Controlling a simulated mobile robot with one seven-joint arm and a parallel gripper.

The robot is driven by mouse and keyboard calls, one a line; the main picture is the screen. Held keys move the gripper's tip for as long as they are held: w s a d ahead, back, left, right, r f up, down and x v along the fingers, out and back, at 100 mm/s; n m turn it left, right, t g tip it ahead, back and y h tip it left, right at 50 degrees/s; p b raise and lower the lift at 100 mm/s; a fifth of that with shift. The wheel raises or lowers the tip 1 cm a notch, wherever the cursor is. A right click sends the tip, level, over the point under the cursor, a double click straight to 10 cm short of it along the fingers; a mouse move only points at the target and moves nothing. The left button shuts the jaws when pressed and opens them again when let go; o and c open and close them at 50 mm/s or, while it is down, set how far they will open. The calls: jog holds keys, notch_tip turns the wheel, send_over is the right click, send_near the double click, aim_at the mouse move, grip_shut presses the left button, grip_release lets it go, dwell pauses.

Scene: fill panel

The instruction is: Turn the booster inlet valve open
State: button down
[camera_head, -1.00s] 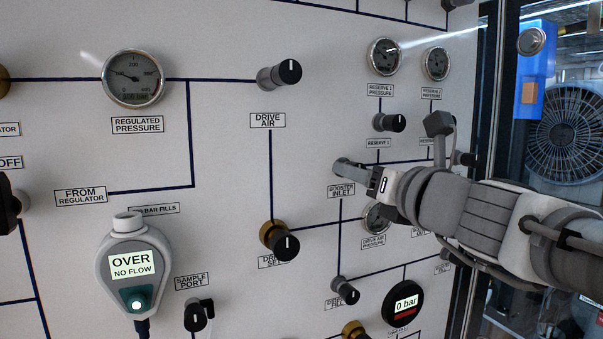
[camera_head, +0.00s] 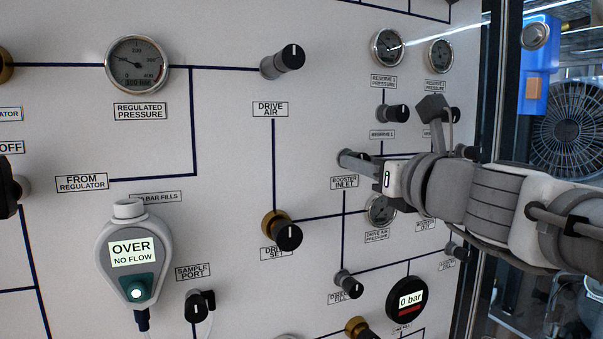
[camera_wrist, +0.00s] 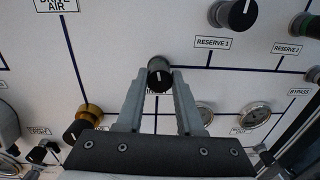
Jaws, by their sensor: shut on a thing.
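The booster inlet valve is a dark knob (camera_wrist: 160,76) with a grey metal base and a white line on its face, seen between my fingers in the wrist view. The white line runs nearly vertical in that view. In the head view the knob is mostly hidden by my gripper (camera_head: 362,163), above the BOOSTER INLET label (camera_head: 344,183). My gripper (camera_wrist: 158,82) comes in from the right in the head view. Its two fingers are shut on the knob, one on each side.
The reserve 1 knob (camera_head: 395,113) is above and right of my gripper. The drive air pressure gauge (camera_head: 381,210) sits just below it.

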jog(key=shift+w+f+n+g+y+b, duration=0.15)
jog(key=shift+n+y+b, duration=0.25)
jog(key=shift+n+b, duration=6.05)
jog(key=shift+s+f+n+g+y+b, duration=0.1)
jog(key=shift+n+g+y+b, duration=0.25)
jog(key=shift+n+b, duration=6.1)
jog(key=n+p, duration=0.4)
jog(key=n, duration=0.1)
jog(key=shift+r+p, duration=0.1)
jog(key=shift+p, duration=0.2)
jog(key=c, duration=0.6)
grip_release()
jog(key=shift+o, duration=0.2)
jog(key=shift+r, duration=0.1)
